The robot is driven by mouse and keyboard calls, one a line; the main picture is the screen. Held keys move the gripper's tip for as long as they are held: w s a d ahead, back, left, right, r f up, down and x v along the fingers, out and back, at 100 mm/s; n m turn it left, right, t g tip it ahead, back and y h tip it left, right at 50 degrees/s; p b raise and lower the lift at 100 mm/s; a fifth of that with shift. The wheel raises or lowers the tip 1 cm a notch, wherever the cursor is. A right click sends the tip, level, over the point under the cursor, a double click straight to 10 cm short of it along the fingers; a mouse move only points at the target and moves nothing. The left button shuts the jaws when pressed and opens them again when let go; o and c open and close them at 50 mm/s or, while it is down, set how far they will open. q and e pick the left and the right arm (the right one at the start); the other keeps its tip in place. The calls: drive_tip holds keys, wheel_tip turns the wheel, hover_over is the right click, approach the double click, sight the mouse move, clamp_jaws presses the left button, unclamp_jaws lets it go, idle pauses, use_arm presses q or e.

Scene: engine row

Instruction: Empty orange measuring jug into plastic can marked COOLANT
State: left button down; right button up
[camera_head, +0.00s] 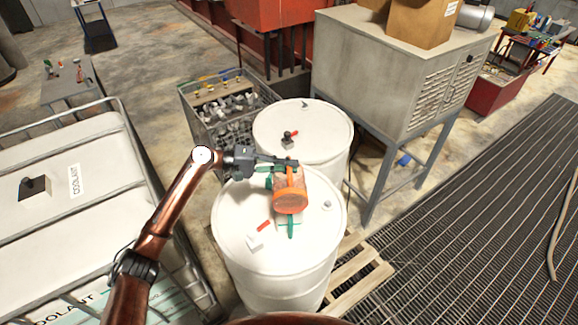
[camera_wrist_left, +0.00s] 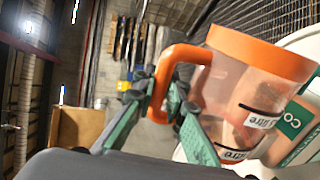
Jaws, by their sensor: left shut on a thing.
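The orange measuring jug (camera_head: 290,203) has an orange rim and handle and a clear body with litre marks. It looks tipped over the near white drum, its round orange end facing the head camera. The jug (camera_wrist_left: 262,52) fills the right of the left wrist view. My left gripper (camera_head: 288,164) is shut on its handle. In the left wrist view, a green label (camera_wrist_left: 297,120) starting "CO" shows behind the jug, partly hidden; I cannot tell what bears it. A large caged white tank (camera_head: 60,205) at the left reads COOLANT. Whether liquid is in the jug is unclear.
Two white drums, near (camera_head: 235,215) and far (camera_head: 265,125), stand close together on a pallet (camera_head: 355,275). A white item with a red part (camera_head: 257,237) is on the near drum. A grey cabinet (camera_head: 375,75) stands behind right. Grating floor (camera_head: 470,215) at right is mostly clear.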

sight(288, 156)
use_arm(q)
drive_tip(key=shift+w+a+r+n+g, duration=0.1)
drive_tip(key=shift+w+r+n+g, duration=0.2)
drive_tip(key=shift+w, duration=0.35)
drive_tip(key=shift+w+d+r+n+g, duration=0.1)
drive_tip(key=shift+w+n, duration=0.35)
drive_tip(key=shift+w, duration=0.25)
drive_tip(key=shift+w+a+r+n+g, duration=0.15)
drive_tip(key=shift+w+n, duration=0.2)
drive_tip(key=shift+w, duration=0.3)
idle(3.2)
